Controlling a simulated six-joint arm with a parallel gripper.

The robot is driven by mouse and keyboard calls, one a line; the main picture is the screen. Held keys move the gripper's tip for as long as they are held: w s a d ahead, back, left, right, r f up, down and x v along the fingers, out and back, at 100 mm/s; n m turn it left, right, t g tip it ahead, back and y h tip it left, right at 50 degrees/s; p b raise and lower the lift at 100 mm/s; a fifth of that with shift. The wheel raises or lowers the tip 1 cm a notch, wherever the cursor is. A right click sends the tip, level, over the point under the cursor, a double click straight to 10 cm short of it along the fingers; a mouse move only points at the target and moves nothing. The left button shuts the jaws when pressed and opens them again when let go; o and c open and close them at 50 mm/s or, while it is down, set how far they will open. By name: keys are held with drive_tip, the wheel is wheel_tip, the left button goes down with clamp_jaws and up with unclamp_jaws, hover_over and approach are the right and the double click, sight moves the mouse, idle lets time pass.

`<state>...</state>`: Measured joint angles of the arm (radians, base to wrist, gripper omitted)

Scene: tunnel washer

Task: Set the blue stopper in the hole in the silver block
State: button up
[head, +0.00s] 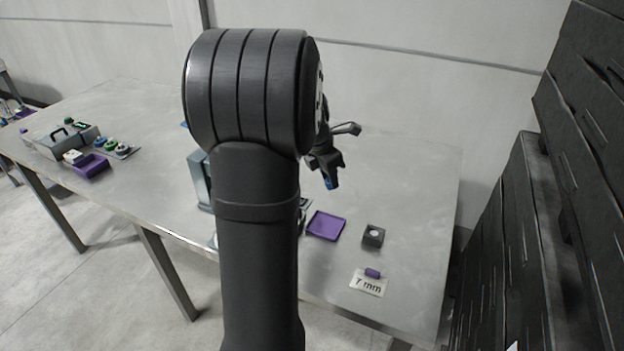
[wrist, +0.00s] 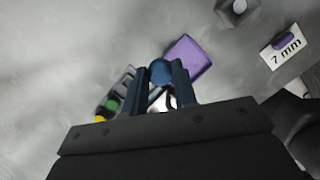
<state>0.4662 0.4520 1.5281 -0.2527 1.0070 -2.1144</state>
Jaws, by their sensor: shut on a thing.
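My gripper (head: 327,172) is shut on the blue stopper (head: 331,184) and holds it above the table, behind my arm in the head view. In the wrist view the stopper's rounded blue end (wrist: 160,72) shows between the two fingers. A small grey block (head: 373,236) with a pale round spot on top stands on the table, lower right of the gripper. It also shows at the top edge of the wrist view (wrist: 238,10). I cannot tell whether the pale spot is the hole. The stopper is well apart from this block.
A shallow purple tray (head: 326,226) lies left of the block. A "7 mm" card (head: 368,283) with a purple piece (head: 372,272) lies in front. A tray with green and yellow pieces (wrist: 113,103) is partly hidden. Dark stacked crates (head: 580,150) stand at right.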

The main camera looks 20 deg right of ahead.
drive_tip(key=shift+s+d+r, duration=0.3)
drive_tip(key=shift+s, duration=0.1)
drive_tip(key=shift+a+r, duration=0.15)
drive_tip(key=w+a+r, duration=0.1)
drive_tip(key=w+a, duration=0.1)
drive_tip(key=a, duration=0.6)
drive_tip(key=w+a, duration=0.3)
drive_tip(key=a, duration=0.6)
drive_tip(key=shift+s+d+f, duration=0.1)
drive_tip(key=shift+s+f, duration=0.05)
drive_tip(key=shift+f, duration=2)
drive_tip(key=shift+f, duration=0.2)
drive_tip(key=shift+f, duration=0.35)
drive_tip(key=shift+f, duration=0.55)
